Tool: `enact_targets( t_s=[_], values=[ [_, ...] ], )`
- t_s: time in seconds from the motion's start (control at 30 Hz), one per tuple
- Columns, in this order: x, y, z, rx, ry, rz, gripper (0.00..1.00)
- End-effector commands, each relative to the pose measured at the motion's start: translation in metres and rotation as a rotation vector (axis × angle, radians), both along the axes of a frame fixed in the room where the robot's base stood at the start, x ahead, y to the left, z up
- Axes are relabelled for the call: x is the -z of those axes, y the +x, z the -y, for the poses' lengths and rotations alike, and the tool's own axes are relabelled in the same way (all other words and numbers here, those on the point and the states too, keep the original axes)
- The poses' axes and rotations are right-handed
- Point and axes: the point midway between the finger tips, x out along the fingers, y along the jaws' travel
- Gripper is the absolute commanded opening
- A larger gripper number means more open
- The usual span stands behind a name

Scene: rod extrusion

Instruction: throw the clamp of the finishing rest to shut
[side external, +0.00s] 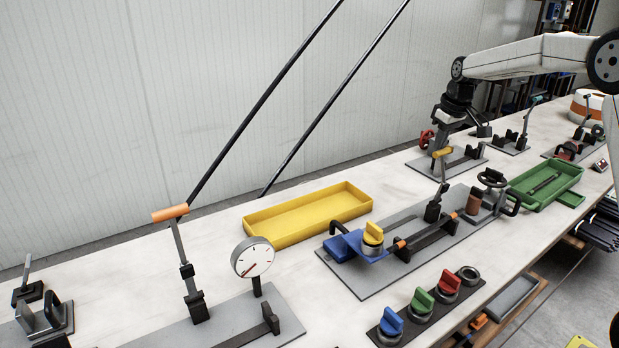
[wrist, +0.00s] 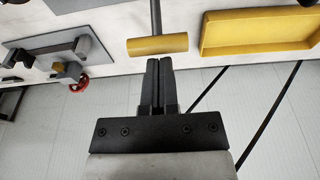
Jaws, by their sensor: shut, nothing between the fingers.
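A toggle clamp with a yellow T-handle (side external: 443,153) stands on the large grey plate (side external: 365,285) in the middle of the bench. Its lever is nearly upright above a dark base. Nothing in view labels it as the finishing rest's clamp. The yellow handle shows in the wrist view (wrist: 157,44) just beyond my fingertips, lying across them. My gripper (wrist: 154,61) is shut and empty, with its two dark fingers together. In the side view my gripper (side external: 439,141) is at the handle, on its far side; I cannot tell whether they touch.
A yellow tray (side external: 253,239) is left of the clamp, a green tray (side external: 573,178) right. An orange-handled clamp (side external: 170,213) and a dial gauge (side external: 253,257) stand at left. A plate with a red wheel (side external: 426,139) lies behind. Coloured knobs (side external: 391,321) line the front.

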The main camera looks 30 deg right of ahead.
Motion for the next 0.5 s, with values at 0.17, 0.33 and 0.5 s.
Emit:
enact_targets(
  t_s=[0.17,0.33,0.5],
  values=[
    [-0.001,-0.010,0.000,0.002,0.001,0.050,0.00],
    [-0.001,-0.023,0.000,0.003,0.001,0.122,0.00],
    [-0.001,-0.036,0.000,0.003,0.001,0.200,0.00]
  ],
)
